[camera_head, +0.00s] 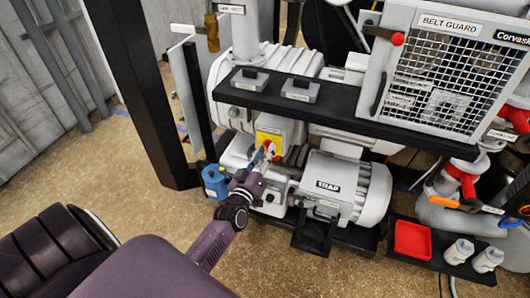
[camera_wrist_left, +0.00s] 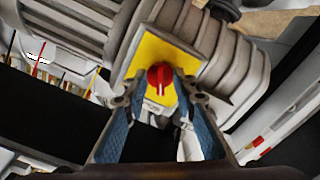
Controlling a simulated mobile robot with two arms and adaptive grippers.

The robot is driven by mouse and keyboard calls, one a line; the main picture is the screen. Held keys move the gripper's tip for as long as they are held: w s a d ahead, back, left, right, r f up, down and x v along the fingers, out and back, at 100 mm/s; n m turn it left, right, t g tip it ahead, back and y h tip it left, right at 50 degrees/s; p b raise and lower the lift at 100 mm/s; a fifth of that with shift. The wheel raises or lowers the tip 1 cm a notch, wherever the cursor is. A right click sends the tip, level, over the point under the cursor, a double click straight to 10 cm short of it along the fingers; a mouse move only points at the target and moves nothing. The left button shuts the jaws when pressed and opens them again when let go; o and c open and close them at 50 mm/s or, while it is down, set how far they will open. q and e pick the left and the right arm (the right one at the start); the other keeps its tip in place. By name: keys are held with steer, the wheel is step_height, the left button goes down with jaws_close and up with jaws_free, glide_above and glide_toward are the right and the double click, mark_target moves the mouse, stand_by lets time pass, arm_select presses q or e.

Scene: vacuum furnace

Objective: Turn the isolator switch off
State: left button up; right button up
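The isolator switch is a red rotary knob (camera_wrist_left: 160,79) on a yellow plate (camera_wrist_left: 148,55), with a white line on its face. In the head view the yellow plate (camera_head: 268,138) sits on a grey box above the motor, and the knob is partly covered by the gripper. My left gripper (camera_head: 265,154) reaches it from the front. In the left wrist view the blue-padded fingers of my left gripper (camera_wrist_left: 160,84) stand apart, one tip on each side of the knob. Whether the tips touch it cannot be told. My right gripper is not in view.
A black shelf (camera_head: 340,104) runs above. A dark post (camera_head: 150,90) stands at left. A red tray (camera_head: 412,239) is at lower right.

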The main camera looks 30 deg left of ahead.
arm_select(q)
steer(key=v, duration=1.2)
steer(key=s+d+f+m+g+h, duration=0.1)
steer(key=s+d+f+m+g, duration=0.2)
steer(key=f, duration=0.8)
steer(key=s+d+f+m+g+h+b, duration=0.15)
steer(key=s+d+f, duration=0.3)
steer(key=f, duration=0.55)
steer(key=s+d+f+m+g+h, duration=0.1)
steer(key=s+d+f+g, duration=0.2)
steer(key=f, duration=0.8)
steer(key=s+f+m+g, duration=0.2)
steer(key=s+f, duration=0.4)
steer(key=s, duration=0.4)
steer(key=s+f+m+g, duration=0.2)
steer(key=s+f+g, duration=0.2)
steer(key=s, duration=0.6)
steer(key=s+d+f+m+g, duration=0.1)
steer(key=s+f+m+g, duration=0.1)
steer(key=s+f, duration=0.5)
steer(key=s+g, duration=0.1)
steer(key=s, duration=0.1)
steer(key=shift+s+f, duration=0.35)
steer(key=shift+s, duration=0.05)
steer(key=shift+h, duration=0.25)
steer(key=shift+c, duration=0.2)
